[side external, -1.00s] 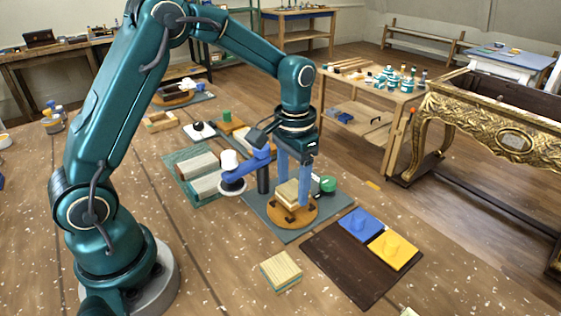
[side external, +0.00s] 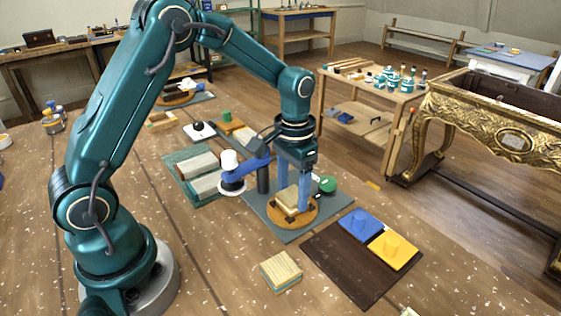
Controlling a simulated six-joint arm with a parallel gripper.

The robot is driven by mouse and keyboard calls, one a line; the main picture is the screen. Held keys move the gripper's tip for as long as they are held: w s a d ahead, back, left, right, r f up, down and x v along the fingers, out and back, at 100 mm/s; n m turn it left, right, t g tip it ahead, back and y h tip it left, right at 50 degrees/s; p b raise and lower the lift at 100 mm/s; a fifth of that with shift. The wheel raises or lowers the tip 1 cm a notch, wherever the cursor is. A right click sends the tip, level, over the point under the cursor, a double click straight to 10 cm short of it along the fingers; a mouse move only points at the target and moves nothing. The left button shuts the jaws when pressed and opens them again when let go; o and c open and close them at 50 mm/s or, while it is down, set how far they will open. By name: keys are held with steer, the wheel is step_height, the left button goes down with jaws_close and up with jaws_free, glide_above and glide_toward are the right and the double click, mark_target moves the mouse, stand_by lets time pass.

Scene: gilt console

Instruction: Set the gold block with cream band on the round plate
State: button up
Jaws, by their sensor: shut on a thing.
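The gold block with a cream band (side external: 287,199) is at the round orange-brown plate (side external: 281,221), over its middle. My gripper (side external: 294,196) points straight down with its blue fingers on either side of the block, shut on it. The block looks level and very low, at the plate's surface; I cannot tell whether its underside touches. The far finger's tip is partly hidden by the block. The plate lies on a grey-blue board (side external: 257,217).
A blue-armed device with a white top (side external: 229,160) stands close left of my gripper, and a green round knob (side external: 327,184) close right. A dark board (side external: 335,262) carries blue and yellow knobbed squares. A cream-and-teal block (side external: 281,271) lies in front.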

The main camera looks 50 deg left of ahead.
steer(key=shift+f, duration=0.1)
stand_by(0.3)
steer(key=o, duration=1.4)
steer(key=shift+o, duration=0.2)
steer(key=shift+r, duration=2.55)
